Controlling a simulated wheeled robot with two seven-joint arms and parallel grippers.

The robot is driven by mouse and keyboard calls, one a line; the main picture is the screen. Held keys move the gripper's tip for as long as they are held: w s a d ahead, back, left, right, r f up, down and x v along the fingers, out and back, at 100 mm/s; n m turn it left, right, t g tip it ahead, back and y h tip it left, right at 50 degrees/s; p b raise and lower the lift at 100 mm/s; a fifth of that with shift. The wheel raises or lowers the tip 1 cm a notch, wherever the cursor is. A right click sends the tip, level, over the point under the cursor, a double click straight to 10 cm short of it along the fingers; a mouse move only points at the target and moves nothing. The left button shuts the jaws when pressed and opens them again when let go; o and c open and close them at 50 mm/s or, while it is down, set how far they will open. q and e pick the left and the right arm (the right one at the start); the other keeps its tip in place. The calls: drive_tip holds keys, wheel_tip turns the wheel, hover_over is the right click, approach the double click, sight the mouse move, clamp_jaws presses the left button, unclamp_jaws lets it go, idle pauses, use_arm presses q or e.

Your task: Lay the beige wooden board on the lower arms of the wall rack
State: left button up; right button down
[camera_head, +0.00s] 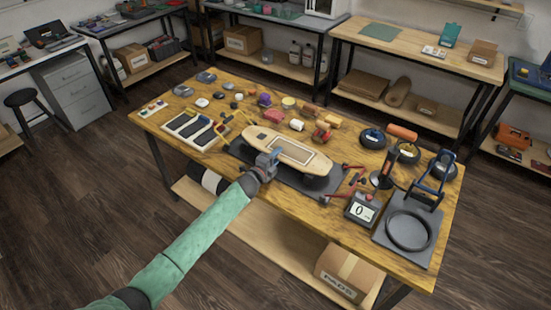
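The beige wooden board (259,136) is a long deck with rounded ends and a framed rectangular panel. It lies about level over a dark mat (240,150) in the middle of the workbench. My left gripper (270,158) is at the board's near edge, left of the panel. Its fingertips overlap the edge in this view, and I cannot tell whether they are closed on it. My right gripper is not in view. I cannot make out the wall rack's lower arms.
The wooden workbench (150,124) is crowded with small parts behind the board. A scale (361,208), several black wheels and a grey plate with a ring (408,231) stand on the right. A cardboard box (345,272) sits on the lower shelf. Open floor lies in front.

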use_arm(q)
drive_tip(key=shift+c, duration=0.4)
clamp_jaws()
drive_tip(key=shift+r, duration=0.1)
wheel_tip(320, 180, up, 3)
drive_tip(key=shift+r+p, duration=0.1)
drive_tip(key=shift+p, duration=1.1)
drive_tip(key=shift+f, duration=0.2)
